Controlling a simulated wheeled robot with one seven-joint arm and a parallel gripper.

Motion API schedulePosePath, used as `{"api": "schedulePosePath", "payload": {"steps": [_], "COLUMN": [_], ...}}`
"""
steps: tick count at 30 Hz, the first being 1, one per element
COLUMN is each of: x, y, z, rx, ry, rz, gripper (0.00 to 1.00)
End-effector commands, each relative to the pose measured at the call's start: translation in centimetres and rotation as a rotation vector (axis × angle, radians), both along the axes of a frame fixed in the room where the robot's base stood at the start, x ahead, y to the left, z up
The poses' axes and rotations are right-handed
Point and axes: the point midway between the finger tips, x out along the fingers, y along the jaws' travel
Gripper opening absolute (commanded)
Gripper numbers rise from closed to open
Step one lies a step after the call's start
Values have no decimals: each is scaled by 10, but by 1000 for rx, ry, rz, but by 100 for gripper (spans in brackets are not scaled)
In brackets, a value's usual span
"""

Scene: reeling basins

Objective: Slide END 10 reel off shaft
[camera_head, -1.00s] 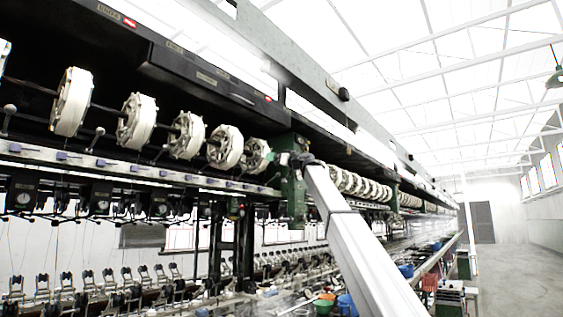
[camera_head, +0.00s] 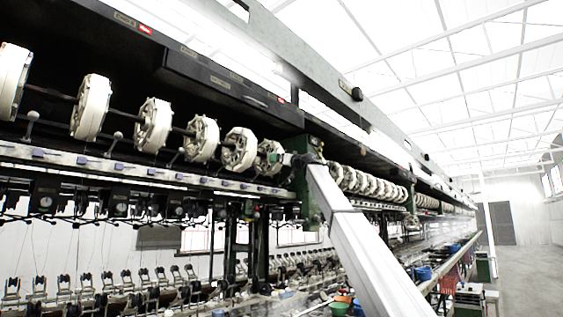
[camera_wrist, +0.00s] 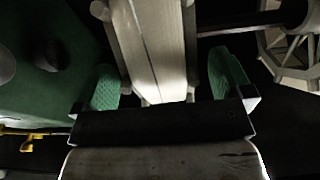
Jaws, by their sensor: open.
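The end reel (camera_head: 269,158), a cream spoked wheel, hangs last in the near row, beside the green end housing. My gripper (camera_head: 291,159) is at this reel, at the end of my raised white arm. In the wrist view, my gripper (camera_wrist: 167,76) is open, with a green pad on each side of a cream bar of the reel (camera_wrist: 155,40). Dark gaps show between the pads and the bar. The dark shaft (camera_wrist: 240,28) runs right from the reel. Most of the reel is out of the wrist view.
The neighbouring reel (camera_head: 239,150) is close on the left; its spokes show in the wrist view (camera_wrist: 293,50). The green housing (camera_head: 312,195) stands close on the other side. A dark cover (camera_head: 225,85) overhangs the row, and a rail (camera_head: 130,170) runs below.

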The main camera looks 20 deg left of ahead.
Motion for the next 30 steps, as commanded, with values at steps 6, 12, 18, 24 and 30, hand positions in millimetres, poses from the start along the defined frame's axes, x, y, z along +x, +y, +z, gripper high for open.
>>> {"api": "schedulePosePath", "payload": {"steps": [6, 12, 18, 24, 30], "x": [0, 0, 0, 0, 0], "y": [0, 0, 0, 0, 0], "z": [0, 0, 1, 3, 6], "rx": [0, 0, 1, 1, 1], "ry": [0, 0, 1, 1, 1], "rz": [0, 0, 0, 0, 0], "gripper": [41, 42, 42, 42, 42]}}
